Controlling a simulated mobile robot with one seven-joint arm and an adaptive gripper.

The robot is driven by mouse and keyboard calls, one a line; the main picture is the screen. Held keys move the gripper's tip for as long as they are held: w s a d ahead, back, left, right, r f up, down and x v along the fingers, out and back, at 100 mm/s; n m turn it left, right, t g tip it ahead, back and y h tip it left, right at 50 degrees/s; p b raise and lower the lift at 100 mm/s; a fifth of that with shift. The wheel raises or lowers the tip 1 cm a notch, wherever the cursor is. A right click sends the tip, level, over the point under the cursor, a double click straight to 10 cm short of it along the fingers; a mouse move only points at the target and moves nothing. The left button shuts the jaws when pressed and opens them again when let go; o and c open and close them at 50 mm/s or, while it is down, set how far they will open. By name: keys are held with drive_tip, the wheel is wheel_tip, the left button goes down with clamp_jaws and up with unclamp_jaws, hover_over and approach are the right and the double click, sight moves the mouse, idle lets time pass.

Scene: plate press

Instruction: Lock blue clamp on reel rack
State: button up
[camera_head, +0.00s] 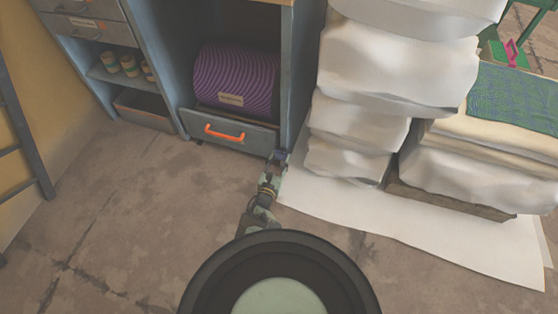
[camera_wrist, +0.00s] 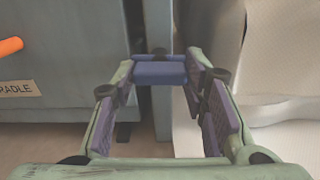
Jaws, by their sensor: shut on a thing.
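The reel rack (camera_head: 301,70) is a blue-grey frame holding a purple patterned reel (camera_head: 235,80). Its lower front panel (camera_head: 232,138) has an orange handle (camera_head: 225,133). The blue clamp (camera_wrist: 160,73) is a small blue block at the foot of the rack's right post (camera_wrist: 160,30). My gripper (camera_head: 277,159) is low in front of that post. In the wrist view my gripper (camera_wrist: 160,82) has its two fingers on either side of the clamp, shut on it. The clamp's underside and any latch detail are hidden.
Tall stacks of white wrapped bundles (camera_head: 400,60) stand close to the right of the post, on a white sheet (camera_head: 420,235). Shelves with small rolls (camera_head: 128,65) and a dark ladder (camera_head: 25,140) are at the left. The floor (camera_head: 130,220) in front is clear.

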drive_tip(key=shift+m+b, duration=0.8)
drive_tip(key=shift+m, duration=7.9)
drive_tip(key=o, duration=1.2)
drive_tip(key=shift+c, duration=0.2)
